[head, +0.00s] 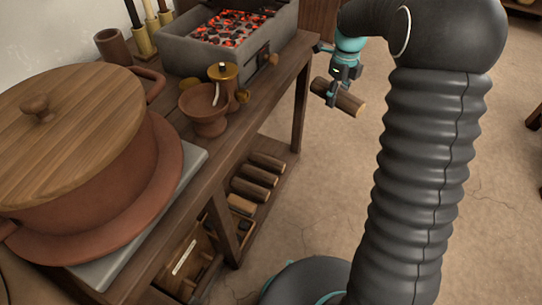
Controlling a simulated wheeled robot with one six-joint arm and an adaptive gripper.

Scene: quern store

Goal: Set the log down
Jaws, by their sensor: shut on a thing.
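A short brown log (345,101) with a pale cut end hangs in the air to the right of the wooden table. My gripper (333,92) is shut on the log near its left part and holds it from above. The log is clear of the table and of the floor below it. More logs (254,180) lie side by side on the low shelf under the table. The far fingers and part of the grip are too small to make out.
The wooden table (283,75) carries a grey brazier (185,62) with glowing coals, a clay bowl (206,122), a brass-coloured vessel (224,74) and a large lidded clay pot (75,170). A wooden crate (180,262) sits low in front. Floor (325,190) right of the table is clear.

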